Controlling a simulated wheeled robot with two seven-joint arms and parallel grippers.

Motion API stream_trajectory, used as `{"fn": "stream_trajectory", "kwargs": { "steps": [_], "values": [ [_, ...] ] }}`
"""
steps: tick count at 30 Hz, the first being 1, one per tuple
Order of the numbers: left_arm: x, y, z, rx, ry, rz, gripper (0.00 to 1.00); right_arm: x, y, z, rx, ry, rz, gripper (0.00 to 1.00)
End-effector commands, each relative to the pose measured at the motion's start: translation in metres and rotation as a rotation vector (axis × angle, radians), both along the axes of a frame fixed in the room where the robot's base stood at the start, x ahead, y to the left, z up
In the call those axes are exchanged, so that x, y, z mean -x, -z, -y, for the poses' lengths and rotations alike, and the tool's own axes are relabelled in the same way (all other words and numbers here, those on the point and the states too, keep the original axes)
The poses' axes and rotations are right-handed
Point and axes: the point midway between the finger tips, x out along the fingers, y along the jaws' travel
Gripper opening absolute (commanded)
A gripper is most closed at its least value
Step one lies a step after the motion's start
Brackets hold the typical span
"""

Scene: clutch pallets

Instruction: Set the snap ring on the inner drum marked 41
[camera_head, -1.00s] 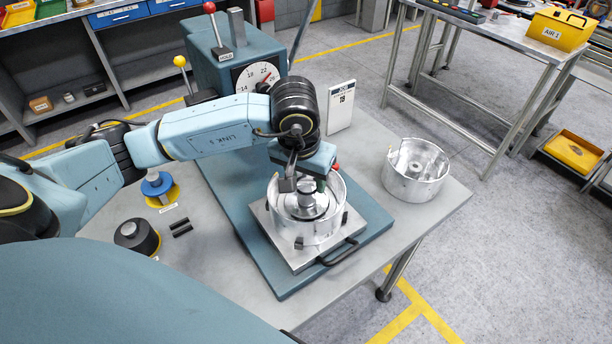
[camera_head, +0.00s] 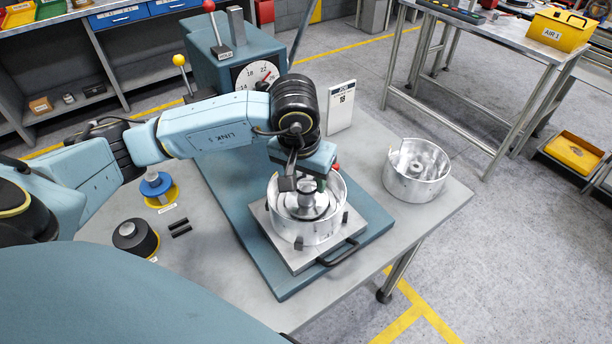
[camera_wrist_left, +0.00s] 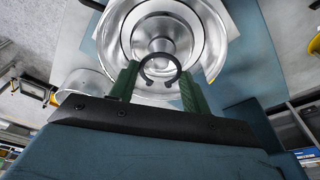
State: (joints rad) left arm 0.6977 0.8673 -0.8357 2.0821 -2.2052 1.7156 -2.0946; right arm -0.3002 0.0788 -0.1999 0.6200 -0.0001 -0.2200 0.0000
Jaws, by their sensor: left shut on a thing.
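My left gripper (camera_head: 308,188) reaches down over a silver drum (camera_head: 318,232) that sits on a metal plate. In the left wrist view, its green fingers (camera_wrist_left: 160,78) are shut on a dark C-shaped snap ring (camera_wrist_left: 160,54), with the ring's gap toward the palm. The ring appears in front of the round inner part of the drum (camera_wrist_left: 160,28). I cannot tell whether it touches it. In the head view the gripper hides the ring. No 41 marking is readable. My right gripper is not in view.
A second silver drum (camera_head: 415,185) stands to the right on the table. A black spool (camera_head: 135,237), a blue spool (camera_head: 156,184) and two black pins are at left.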

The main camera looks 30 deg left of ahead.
Motion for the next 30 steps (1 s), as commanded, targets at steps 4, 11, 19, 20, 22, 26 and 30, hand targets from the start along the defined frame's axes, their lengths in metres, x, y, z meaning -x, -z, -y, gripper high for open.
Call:
{"fn": "stream_trajectory", "kwargs": {
  "steps": [4, 11, 19, 20, 22, 26, 30],
  "values": [
    [0.0000, 0.0001, -0.0001, 0.000, 0.000, 0.000, 0.23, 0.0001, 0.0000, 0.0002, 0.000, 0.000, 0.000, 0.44],
    [-0.0002, 0.0007, -0.0003, -0.001, 0.000, 0.001, 0.23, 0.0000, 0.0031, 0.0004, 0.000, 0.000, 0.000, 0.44],
    [-0.0001, 0.0004, -0.0003, 0.000, 0.000, 0.000, 0.23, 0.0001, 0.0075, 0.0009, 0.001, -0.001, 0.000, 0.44],
    [-0.0001, 0.0003, -0.0002, 0.000, 0.000, 0.000, 0.23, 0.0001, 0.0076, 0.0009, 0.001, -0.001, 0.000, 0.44],
    [-0.0001, 0.0000, -0.0002, 0.000, 0.000, 0.000, 0.23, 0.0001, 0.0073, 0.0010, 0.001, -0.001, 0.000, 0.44],
    [-0.0001, -0.0001, -0.0002, 0.000, 0.000, 0.000, 0.49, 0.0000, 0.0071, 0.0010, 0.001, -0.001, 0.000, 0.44],
    [-0.0001, 0.0000, -0.0002, 0.000, 0.000, 0.000, 0.67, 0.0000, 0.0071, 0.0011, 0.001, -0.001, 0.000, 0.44]
  ]
}}
